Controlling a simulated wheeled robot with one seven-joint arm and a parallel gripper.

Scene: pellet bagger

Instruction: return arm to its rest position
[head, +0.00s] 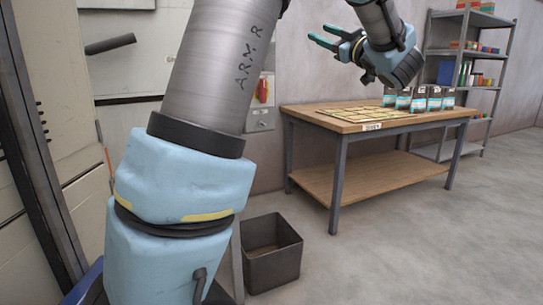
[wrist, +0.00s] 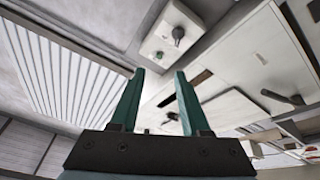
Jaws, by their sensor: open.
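My gripper (head: 322,38) shows at the top of the head view, raised in the air left of and above the wooden table (head: 300,110). Its two green fingers point left and are apart, with nothing between them. In the wrist view my gripper (wrist: 155,95) also shows open and empty, its fingers pointing up the picture. My arm is raised and bent, and its large grey and blue links fill the left middle of the head view.
A dark open bin (head: 272,252) stands on the floor. A wall box with a red switch (head: 262,92) is behind my arm. A metal shelf (head: 432,60) stands at right. Floor at right is clear.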

